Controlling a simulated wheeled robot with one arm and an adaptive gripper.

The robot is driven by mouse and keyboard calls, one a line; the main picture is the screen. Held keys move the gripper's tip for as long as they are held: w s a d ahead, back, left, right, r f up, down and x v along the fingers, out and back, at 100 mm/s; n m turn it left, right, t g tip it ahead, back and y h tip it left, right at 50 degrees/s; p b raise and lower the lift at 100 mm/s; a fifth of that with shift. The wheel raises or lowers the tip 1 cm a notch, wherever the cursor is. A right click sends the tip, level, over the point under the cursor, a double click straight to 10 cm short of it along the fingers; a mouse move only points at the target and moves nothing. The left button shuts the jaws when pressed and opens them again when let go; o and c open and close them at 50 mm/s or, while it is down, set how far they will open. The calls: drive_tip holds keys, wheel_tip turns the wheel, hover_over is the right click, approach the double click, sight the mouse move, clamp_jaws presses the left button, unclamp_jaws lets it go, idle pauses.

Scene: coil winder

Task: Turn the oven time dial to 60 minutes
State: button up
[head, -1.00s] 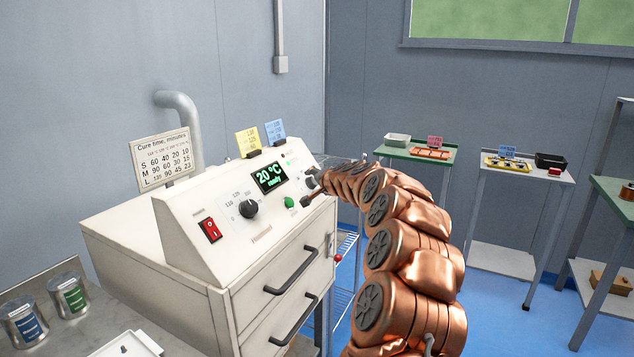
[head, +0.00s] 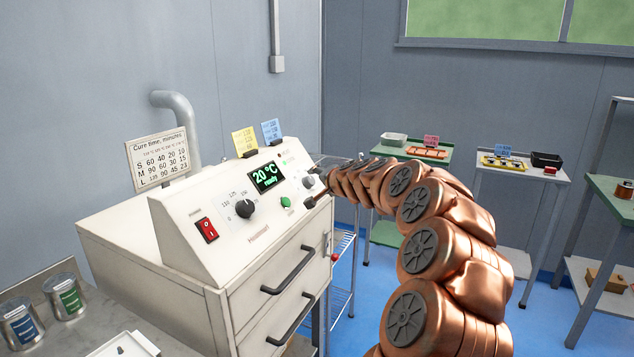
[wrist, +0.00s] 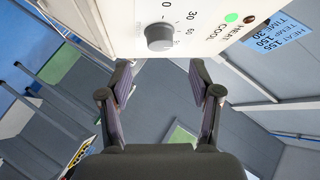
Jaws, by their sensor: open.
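The time dial (wrist: 160,37) is a round grey knob on the oven's white sloped panel, with 0, 30 and 60 printed around it; I cannot read its pointer. In the head view the dial (head: 308,182) shows at the panel's right end, beside my gripper. My gripper (wrist: 159,70) is open and empty in the wrist view. Its fingertips are apart, just short of the dial and on either side of its line. In the head view a dark finger shows near the panel's right end, the rest hidden by my arm. The oven (head: 190,270) display reads 20 °C ready.
The panel also carries a temperature knob (head: 244,208), a red switch (head: 207,229) and a green button (head: 285,202). A cure time card (head: 158,158) stands on top, with yellow and blue notes. A blue note (wrist: 274,37) reads HEAT 155, TEMP 150, TIME 30.

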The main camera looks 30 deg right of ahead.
drive_tip(key=shift+v, duration=2.9)
